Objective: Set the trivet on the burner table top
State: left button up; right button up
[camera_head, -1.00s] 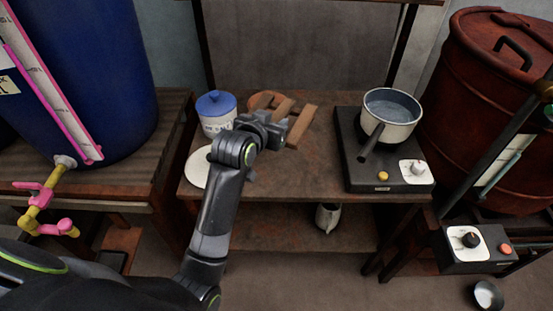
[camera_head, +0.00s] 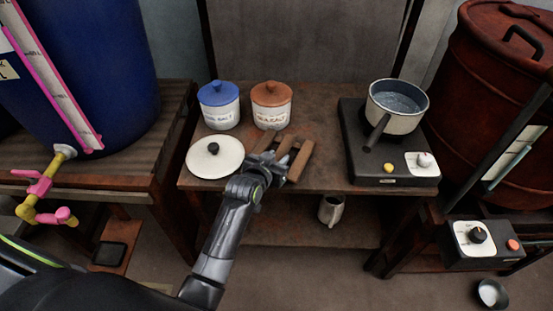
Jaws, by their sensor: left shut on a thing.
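The trivet (camera_head: 300,160), made of brown wooden slats, is at the middle front of the burner table top (camera_head: 325,126). My left gripper (camera_head: 276,158) is shut on its left side. The gripper hides part of the trivet. I cannot tell whether the trivet touches the table top or hangs just above it. My right gripper is not in view.
A white lid (camera_head: 230,160) lies left of my gripper. A blue-lidded jar (camera_head: 220,110) and a brown-lidded jar (camera_head: 271,110) stand behind. A pot (camera_head: 392,122) sits on the burner (camera_head: 367,168) to the right. Bare table lies between the trivet and the burner.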

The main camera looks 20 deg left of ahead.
pick_arm(q)
jog(key=shift+f, duration=0.1)
jog(key=o, duration=1.1)
jog(key=shift+c, duration=0.2)
jog(key=shift+s+r, duration=0.15)
jog(key=shift+r, duration=0.1)
jog(key=p+v, duration=0.1)
jog(key=v, duration=1)
jog(key=shift+s, duration=0.3)
